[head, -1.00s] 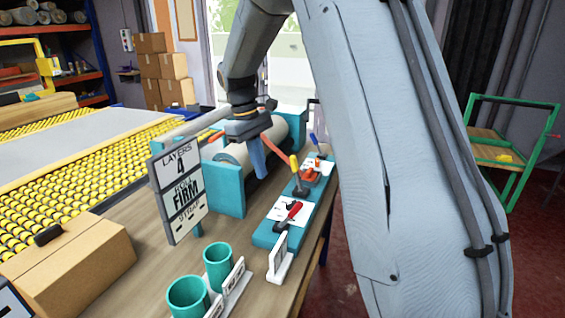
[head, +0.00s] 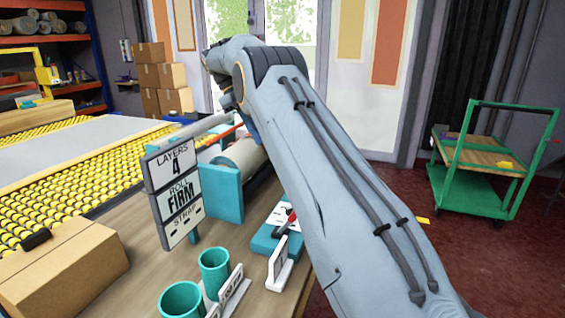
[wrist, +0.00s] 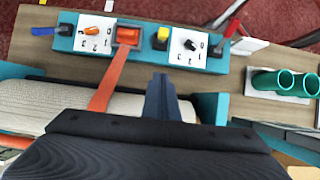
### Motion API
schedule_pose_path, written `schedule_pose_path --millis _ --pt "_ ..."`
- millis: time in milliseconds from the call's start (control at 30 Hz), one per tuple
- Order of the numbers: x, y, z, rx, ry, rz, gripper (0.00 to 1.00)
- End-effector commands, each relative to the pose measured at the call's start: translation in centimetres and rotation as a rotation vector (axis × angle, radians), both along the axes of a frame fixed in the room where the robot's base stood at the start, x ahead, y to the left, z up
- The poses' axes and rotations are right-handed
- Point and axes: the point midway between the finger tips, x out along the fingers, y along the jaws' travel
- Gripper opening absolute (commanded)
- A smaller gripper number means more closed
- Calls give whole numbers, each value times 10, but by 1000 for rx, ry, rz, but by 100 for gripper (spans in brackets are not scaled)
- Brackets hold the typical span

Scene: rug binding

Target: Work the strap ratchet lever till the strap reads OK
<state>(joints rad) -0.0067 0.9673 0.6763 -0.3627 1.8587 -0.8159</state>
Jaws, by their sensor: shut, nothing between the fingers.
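The orange strap (wrist: 103,88) runs in the wrist view from the roll (wrist: 45,110) up to an orange ratchet (wrist: 127,37) on the teal panel (wrist: 215,62).
The panel also carries a blue handle (wrist: 42,30), a yellow handle (wrist: 162,36), a black knob (wrist: 191,45) and a red handle (wrist: 231,28). Teal cups (head: 214,268) and a cardboard box (head: 65,268) stand on the bench.

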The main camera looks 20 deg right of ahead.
Motion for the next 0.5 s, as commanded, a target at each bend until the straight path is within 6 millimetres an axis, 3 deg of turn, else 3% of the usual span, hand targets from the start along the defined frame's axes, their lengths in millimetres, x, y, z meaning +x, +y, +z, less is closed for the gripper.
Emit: schedule_pose_path --millis 267,500 --pt "-3 -3 -6 0 0 -1 0" --pt "-16 -15 -34 -1 2 -2 0"
